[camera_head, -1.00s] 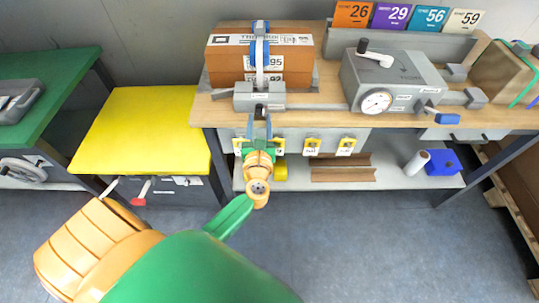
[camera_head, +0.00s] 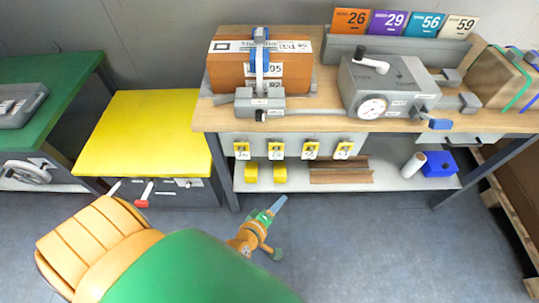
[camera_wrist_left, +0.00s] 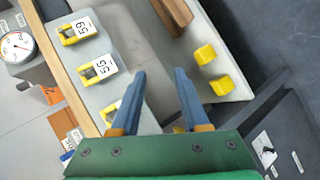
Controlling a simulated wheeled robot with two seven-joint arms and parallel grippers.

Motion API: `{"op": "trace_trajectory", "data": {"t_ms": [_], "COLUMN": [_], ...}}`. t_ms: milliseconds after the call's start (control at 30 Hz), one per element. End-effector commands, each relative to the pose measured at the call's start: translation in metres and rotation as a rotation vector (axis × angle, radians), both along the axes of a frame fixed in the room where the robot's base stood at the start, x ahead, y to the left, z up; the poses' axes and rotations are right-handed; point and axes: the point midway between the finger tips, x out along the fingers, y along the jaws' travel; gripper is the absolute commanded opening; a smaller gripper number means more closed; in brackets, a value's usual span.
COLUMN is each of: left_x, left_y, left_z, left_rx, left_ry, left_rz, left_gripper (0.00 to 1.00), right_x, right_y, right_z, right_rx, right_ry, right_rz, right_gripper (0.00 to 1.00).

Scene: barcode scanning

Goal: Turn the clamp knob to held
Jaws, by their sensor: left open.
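A grey clamp block (camera_head: 259,101) with a blue upright strap stands at the front of the bench, against an orange-brown box (camera_head: 230,72). A small dark-tipped knob (camera_head: 261,115) shows low on its front face; its marking is too small to read. My left gripper (camera_head: 277,204) is below and in front of the bench, well apart from the knob. In the left wrist view my left gripper (camera_wrist_left: 161,82) has its two blue fingers spread, with nothing between them. The clamp is not recognisable in that view. My right gripper is not in view.
A grey gauge unit (camera_head: 392,84) with a black-and-white handle stands right of the clamp. Yellow tags (camera_head: 276,149) hang along the bench front. Yellow blocks (camera_head: 280,174) and a blue box (camera_head: 440,164) sit on the lower shelf. A yellow table (camera_head: 140,130) stands left.

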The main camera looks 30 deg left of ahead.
Motion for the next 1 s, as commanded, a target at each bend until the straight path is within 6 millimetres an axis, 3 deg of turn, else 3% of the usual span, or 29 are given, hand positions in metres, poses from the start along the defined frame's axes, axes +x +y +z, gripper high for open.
{"op": "trace_trajectory", "data": {"t_ms": [200,333,867,933,1000], "left_x": [-0.036,-0.05,-0.056,-0.074,-0.114], "left_y": [-0.006,-0.007,-0.007,-0.007,-0.004], "left_z": [-0.036,-0.047,-0.053,-0.067,-0.094], "left_rx": [0.21,0.276,0.305,0.373,0.514], "left_ry": [0.146,0.192,0.214,0.27,0.386], "left_rz": [-0.201,-0.271,-0.304,-0.386,-0.574], "left_gripper": [0.45,0.45,0.45,0.45,0.45], "right_x": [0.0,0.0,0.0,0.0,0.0], "right_y": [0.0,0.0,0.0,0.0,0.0], "right_z": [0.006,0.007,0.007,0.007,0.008], "right_rx": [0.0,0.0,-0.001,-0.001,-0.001], "right_ry": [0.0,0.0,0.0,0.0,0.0], "right_rz": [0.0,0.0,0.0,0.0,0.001], "right_gripper": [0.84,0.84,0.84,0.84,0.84]}}
